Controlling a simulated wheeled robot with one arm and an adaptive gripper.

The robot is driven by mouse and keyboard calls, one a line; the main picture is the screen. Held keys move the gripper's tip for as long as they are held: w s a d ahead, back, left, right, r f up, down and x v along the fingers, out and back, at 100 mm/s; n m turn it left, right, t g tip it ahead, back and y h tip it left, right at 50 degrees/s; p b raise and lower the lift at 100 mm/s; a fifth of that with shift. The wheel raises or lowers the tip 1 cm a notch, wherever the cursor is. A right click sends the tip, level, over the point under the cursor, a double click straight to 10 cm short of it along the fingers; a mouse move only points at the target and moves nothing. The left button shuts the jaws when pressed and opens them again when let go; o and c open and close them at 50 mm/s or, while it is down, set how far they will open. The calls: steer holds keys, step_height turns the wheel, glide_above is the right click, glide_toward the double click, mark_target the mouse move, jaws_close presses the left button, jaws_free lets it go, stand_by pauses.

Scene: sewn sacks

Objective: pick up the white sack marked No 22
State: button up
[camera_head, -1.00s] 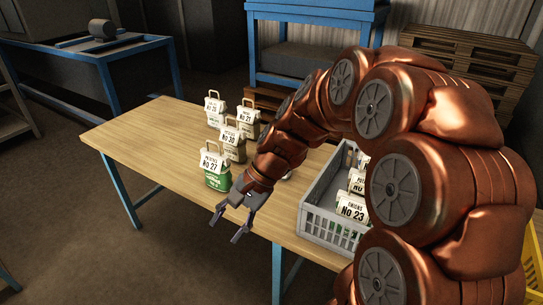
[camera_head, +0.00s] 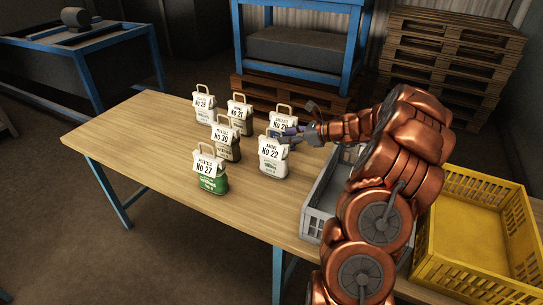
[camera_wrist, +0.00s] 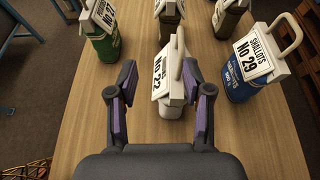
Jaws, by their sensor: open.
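The white sack marked No 22 (camera_head: 272,157) stands upright on the wooden table, with a loop handle on top. My gripper (camera_head: 291,131) is at its upper right in the head view. In the wrist view the same sack (camera_wrist: 171,92) is between and just beyond the fingers of my open gripper (camera_wrist: 160,78). Its label reads sideways there. A clear gap shows at the left finger; the right finger is close to the sack, and I cannot tell whether it touches.
Green No 27 (camera_head: 209,178), No 30 (camera_head: 226,140), No 21 (camera_head: 240,115) and another sack (camera_head: 204,108) stand to the left. Blue No 29 (camera_wrist: 243,75) stands close by. A grey crate (camera_head: 318,212) and a yellow crate (camera_head: 475,220) are at the right.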

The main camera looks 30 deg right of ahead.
mark_target(274, 140)
steer(key=shift+m+h, duration=0.4)
steer(key=shift+m, duration=0.1)
steer(key=w+f, duration=0.3)
steer(key=w, duration=0.1)
steer(key=w+a+f, duration=0.1)
steer(key=w+f, duration=0.1)
steer(key=shift+w+f+p, duration=0.15)
steer(key=shift+f+p, duration=0.2)
steer(key=shift+p, duration=0.05)
steer(key=shift+w+a+f, duration=0.1)
steer(key=shift+w+f, duration=0.1)
steer(key=shift+w, duration=0.15)
steer(key=shift+c, duration=0.4)
jaws_close()
